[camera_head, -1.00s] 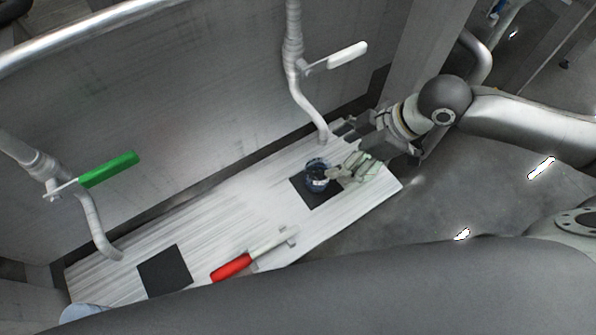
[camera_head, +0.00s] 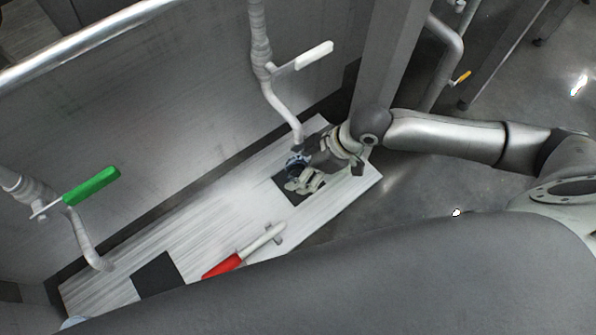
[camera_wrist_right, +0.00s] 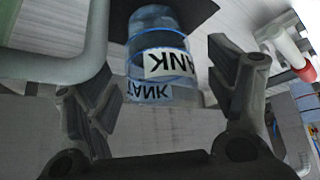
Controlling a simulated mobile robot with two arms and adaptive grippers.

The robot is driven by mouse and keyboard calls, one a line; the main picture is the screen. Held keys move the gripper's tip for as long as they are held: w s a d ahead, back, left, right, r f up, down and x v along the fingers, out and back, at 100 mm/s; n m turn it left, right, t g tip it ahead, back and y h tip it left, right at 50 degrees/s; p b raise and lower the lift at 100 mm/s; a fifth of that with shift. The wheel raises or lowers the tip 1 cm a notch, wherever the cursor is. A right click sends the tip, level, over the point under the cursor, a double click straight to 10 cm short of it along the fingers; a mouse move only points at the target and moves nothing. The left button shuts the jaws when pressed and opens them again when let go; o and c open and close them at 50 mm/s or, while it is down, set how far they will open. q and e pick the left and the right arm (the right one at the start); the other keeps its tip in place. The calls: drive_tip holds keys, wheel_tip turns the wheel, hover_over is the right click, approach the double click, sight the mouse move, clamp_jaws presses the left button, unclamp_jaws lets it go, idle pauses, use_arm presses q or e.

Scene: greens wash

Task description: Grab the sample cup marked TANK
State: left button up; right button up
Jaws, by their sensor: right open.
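The sample cup (camera_head: 296,163) is clear blue and stands on the far right dark square mat (camera_head: 283,187), under the white-handled tap. In the right wrist view the cup (camera_wrist_right: 152,28) shows a white label reading TANK, and it lies between the two finger pads, toward the top of the picture. My right gripper (camera_head: 296,174) is open, its fingers on either side of the cup. In the right wrist view the gripper (camera_wrist_right: 160,90) shows a gap on both sides of the cup. My left gripper does not show.
A brush or tool with a red handle (camera_head: 222,267) and white shaft lies on the white board (camera_head: 215,225). A second dark mat (camera_head: 157,274) is bare on the left. Taps with a green handle (camera_head: 91,186) and a white handle (camera_head: 314,55) hang over the board.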

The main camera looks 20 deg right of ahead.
drive_tip(key=shift+d, duration=0.1)
drive_tip(key=shift+c, duration=0.7)
drive_tip(key=c, duration=1)
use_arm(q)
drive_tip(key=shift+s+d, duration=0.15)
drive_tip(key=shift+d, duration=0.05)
use_arm(e)
drive_tip(key=shift+r, duration=0.1)
